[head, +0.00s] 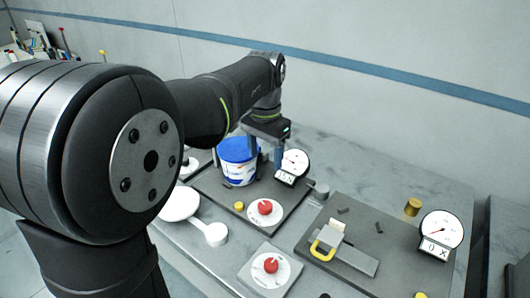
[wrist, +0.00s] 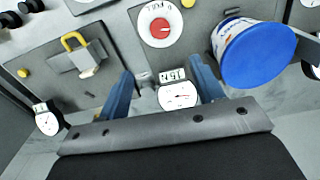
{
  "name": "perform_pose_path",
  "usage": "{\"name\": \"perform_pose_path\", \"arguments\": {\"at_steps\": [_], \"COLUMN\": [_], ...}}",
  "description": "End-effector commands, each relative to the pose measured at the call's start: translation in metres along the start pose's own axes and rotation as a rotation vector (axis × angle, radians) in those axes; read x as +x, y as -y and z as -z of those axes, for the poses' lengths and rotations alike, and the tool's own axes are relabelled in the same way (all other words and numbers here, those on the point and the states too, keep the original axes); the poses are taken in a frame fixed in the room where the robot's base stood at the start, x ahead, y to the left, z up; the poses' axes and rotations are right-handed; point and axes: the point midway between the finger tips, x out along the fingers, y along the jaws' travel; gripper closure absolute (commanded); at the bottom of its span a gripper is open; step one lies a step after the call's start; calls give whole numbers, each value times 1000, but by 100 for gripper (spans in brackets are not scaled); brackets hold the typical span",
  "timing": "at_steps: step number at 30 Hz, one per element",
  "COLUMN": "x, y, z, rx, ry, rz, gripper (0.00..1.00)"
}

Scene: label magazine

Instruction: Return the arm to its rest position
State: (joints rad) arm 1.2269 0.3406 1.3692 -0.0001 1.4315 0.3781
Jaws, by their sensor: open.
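My gripper (head: 265,155) is above the left grey panel, at the end of my arm, pointing down. It is open, and its two blue fingers are apart with nothing held between them. In the wrist view my gripper (wrist: 162,68) has a round dial gauge (wrist: 178,95) with a small display showing between the fingers. In the head view this gauge (head: 295,162) is just right of the fingers. A white tub with a blue lid (head: 238,150) stands just left of the gripper; its lid (wrist: 257,55) is right of the fingers in the wrist view.
Red knobs on white plates (head: 265,208) (head: 271,266) sit in front of the gripper. A second panel to the right carries a yellow padlock-like shackle (head: 322,246), a brass cylinder (head: 412,207) and another gauge (head: 442,229). The bench behind is clear up to the wall.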

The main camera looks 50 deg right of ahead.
Motion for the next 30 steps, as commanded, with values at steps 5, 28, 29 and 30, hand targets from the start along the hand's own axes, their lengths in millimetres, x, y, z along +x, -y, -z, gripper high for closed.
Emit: {"name": "perform_pose_path", "arguments": {"at_steps": [5,28,29,30], "x": [-1,32,38,46], "y": [0,0,0,0], "z": [0,0,0,0], "rx": [0,0,0,0], "ry": [0,3,3,4], "rz": [0,-1,-1,-2], "gripper": [39,39,39,39]}}
